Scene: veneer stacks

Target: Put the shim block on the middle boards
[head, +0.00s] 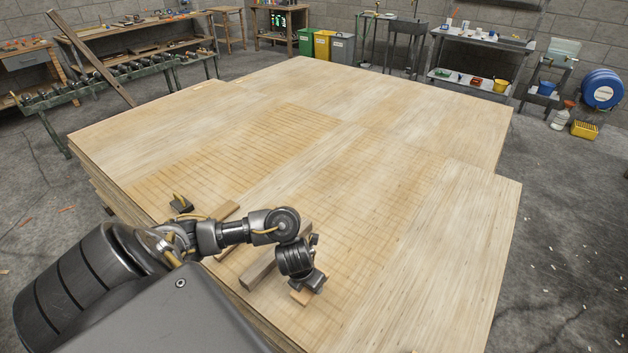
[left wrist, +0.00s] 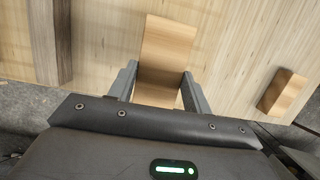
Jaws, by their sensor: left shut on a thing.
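My left gripper (head: 312,290) is low over the near edge of a wide stack of pale veneer boards (head: 440,230). In the left wrist view its two fingers (left wrist: 158,92) are shut on a light brown wooden block, taken as the shim block (left wrist: 168,45). The block also shows below the gripper in the head view (head: 300,297). Whether it touches the boards under it, I cannot tell. The middle boards (head: 290,185) form a plain pale strip between two areas with fine lines. My right gripper is in neither view.
A dark wooden bar (head: 262,270) lies just left of the gripper. A lighter strip (head: 228,212) and a small black object (head: 181,204) lie farther left. Another small wooden block (left wrist: 283,92) lies at the right in the left wrist view. The far and right board surfaces are clear.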

